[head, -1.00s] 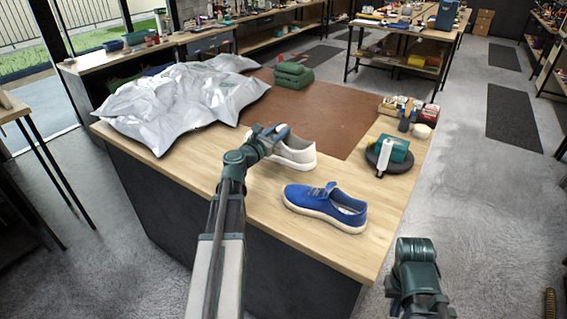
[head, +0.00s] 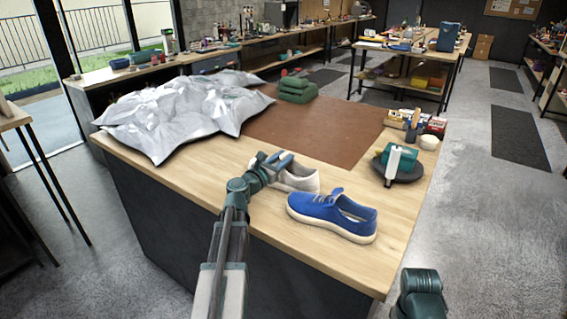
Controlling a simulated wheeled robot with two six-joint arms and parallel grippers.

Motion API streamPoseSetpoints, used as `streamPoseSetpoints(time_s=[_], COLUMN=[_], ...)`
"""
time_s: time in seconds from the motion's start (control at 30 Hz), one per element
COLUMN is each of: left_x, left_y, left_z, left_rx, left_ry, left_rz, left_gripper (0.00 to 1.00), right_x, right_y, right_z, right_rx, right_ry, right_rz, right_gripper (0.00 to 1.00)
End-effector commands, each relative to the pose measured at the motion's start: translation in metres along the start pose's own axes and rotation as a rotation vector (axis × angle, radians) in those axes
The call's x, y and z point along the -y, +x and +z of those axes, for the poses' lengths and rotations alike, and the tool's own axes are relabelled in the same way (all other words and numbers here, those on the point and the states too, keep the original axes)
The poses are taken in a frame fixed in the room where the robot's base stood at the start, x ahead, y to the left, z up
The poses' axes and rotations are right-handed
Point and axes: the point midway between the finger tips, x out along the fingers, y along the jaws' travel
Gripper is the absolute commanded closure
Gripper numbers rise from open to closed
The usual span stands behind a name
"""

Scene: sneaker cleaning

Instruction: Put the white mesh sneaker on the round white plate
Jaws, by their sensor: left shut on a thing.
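The white mesh sneaker (head: 300,178) is at the near part of the wooden table, just behind a blue sneaker (head: 333,215). My left gripper (head: 276,164) is shut on its left end, which the fingers partly hide. I cannot tell whether its sole touches the table. I cannot make out a round white plate. A dark round stand (head: 399,170) at the table's right side carries a teal box and a white bottle. My right arm's teal link shows at the lower right, but its gripper is out of view.
A crumpled silver-grey bag (head: 180,112) covers the table's left part. A brown mat (head: 315,128) lies in the middle, with folded green cloths (head: 297,88) at its back. Small items and a small cream round thing (head: 429,142) stand at the right edge.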

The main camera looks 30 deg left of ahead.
Motion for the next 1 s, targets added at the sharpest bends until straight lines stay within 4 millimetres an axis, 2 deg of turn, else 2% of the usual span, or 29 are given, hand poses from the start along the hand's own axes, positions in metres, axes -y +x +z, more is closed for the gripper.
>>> streamPoseSetpoints(time_s=[0.2,0.23,0.4,0.73,0.87,1.0], left_x=[0.0,0.0,0.0,0.0,0.0,0.001], left_y=[0.0,0.0,0.0,-0.002,-0.02,-0.05], left_z=[-0.001,0.0,0.0,0.002,0.001,0.002], left_rx=[0.0,0.0,0.0,0.0,0.0,0.0], left_ry=[-0.001,0.0,0.0,0.0,0.0,0.0], left_rz=[0.0,0.0,0.0,0.001,0.003,0.004], left_gripper=[1.0,0.64,0.37,0.37,0.37,0.37], right_x=[0.0,0.0,0.0,0.0,0.0,0.0], right_y=[0.001,0.0,0.0,-0.002,-0.001,-0.001], right_z=[0.0,0.0,0.0,0.0,0.0,0.0], right_rx=[0.0,0.0,0.0,0.0,0.0,0.0], right_ry=[0.0,0.0,0.0,0.0,0.0,0.0], right_rz=[0.0,0.0,0.0,0.0,0.0,0.0], right_gripper=[1.0,1.0,1.0,1.0,1.0,1.0])
